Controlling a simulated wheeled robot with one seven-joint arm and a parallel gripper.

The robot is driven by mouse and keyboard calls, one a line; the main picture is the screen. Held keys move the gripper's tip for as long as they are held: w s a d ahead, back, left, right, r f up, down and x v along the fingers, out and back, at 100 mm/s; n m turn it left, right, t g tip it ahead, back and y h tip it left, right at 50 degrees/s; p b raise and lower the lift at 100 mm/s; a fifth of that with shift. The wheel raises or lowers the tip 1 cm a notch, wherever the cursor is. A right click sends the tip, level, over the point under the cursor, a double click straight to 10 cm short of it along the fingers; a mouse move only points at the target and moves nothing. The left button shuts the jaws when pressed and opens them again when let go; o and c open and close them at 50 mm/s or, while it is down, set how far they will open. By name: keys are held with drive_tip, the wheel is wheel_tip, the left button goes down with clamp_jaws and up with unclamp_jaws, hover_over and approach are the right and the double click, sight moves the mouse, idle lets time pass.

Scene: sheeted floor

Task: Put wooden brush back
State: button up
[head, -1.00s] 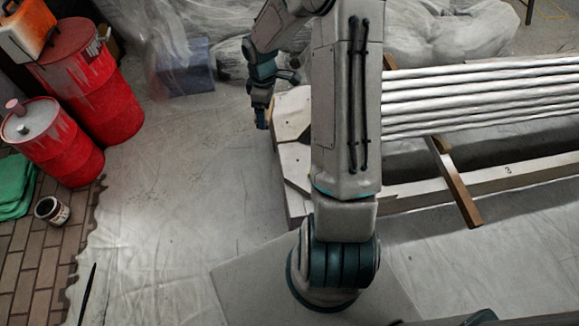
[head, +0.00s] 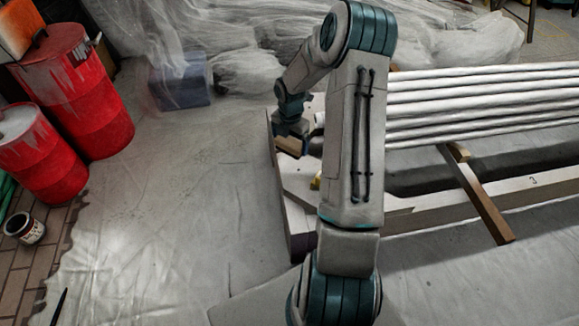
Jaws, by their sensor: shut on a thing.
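My gripper (head: 290,135) is at the left end of the pale wooden platform (head: 278,190), beyond my arm. It is shut on a small brown wooden piece, which looks like the wooden brush (head: 287,147). The brush shows just below the fingers, over or at the platform's left edge. I cannot tell whether it touches the platform. The fingertips are small and partly hidden by the wrist. My arm covers the middle of the platform.
White pipes (head: 470,100) lie along the platform to the right, with a wooden bar (head: 478,195) across it. A small yellow thing (head: 316,182) shows beside my arm. Red barrels (head: 85,95) and a paint can (head: 25,228) stand left. The sheeted floor (head: 170,220) between is clear.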

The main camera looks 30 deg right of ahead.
wheel_tip(320, 180, down, 8)
drive_tip(key=b, duration=0.3)
drive_tip(key=shift+f, duration=0.25)
drive_tip(key=shift+f, duration=0.1)
drive_tip(key=o, duration=0.7)
